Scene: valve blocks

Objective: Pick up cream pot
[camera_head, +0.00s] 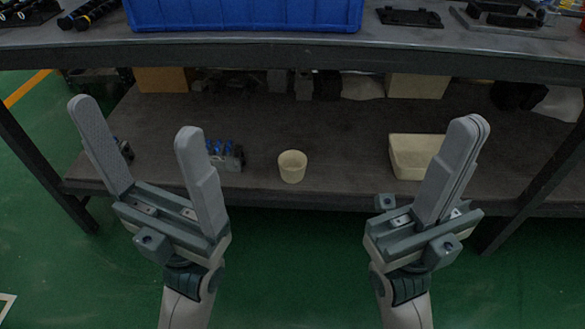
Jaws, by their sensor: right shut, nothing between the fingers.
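The cream pot (292,167) is a small round open-topped cup. It stands upright on the lower shelf (330,135) of the workbench, near the shelf's front edge. My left gripper (132,140) is open and empty, left of the pot, with its two fingers wide apart and pointing up in the picture. My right gripper (466,130) is shut with nothing in it, right of the pot, its fingers together. Neither gripper touches the pot.
A cream square bin (408,157) stands on the lower shelf, partly hidden by my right gripper. A valve block with blue parts (226,152) sits left of the pot. The upper tabletop (385,42) overhangs and carries a blue crate (245,14). Boxes line the shelf's back.

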